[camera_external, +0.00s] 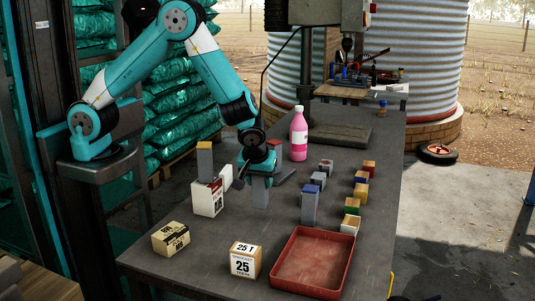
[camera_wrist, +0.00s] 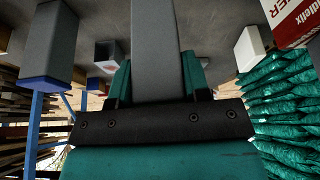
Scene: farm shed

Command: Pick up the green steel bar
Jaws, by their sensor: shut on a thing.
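My gripper (camera_external: 258,172) is over the middle of the table, pointing down, its jaws shut on a grey steel bar (camera_external: 260,194). The bar stands upright below the jaws; I cannot tell whether its foot touches the table. In the wrist view the bar (camera_wrist: 156,50) runs between the two teal fingers of the gripper (camera_wrist: 158,82). Its coloured end is hidden, so I cannot see any green on it. A blue-ended grey bar (camera_external: 309,207) stands upright to the right; it also shows at the left of the wrist view (camera_wrist: 50,45).
A yellow-topped grey bar (camera_external: 204,162) is by a white-and-red box (camera_external: 207,199). A pink bottle (camera_external: 298,135) stands behind. Several small colour-topped blocks (camera_external: 352,206) line the right. In front are a red tray (camera_external: 346,242), a tan box (camera_external: 171,239) and a numbered box (camera_external: 245,261).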

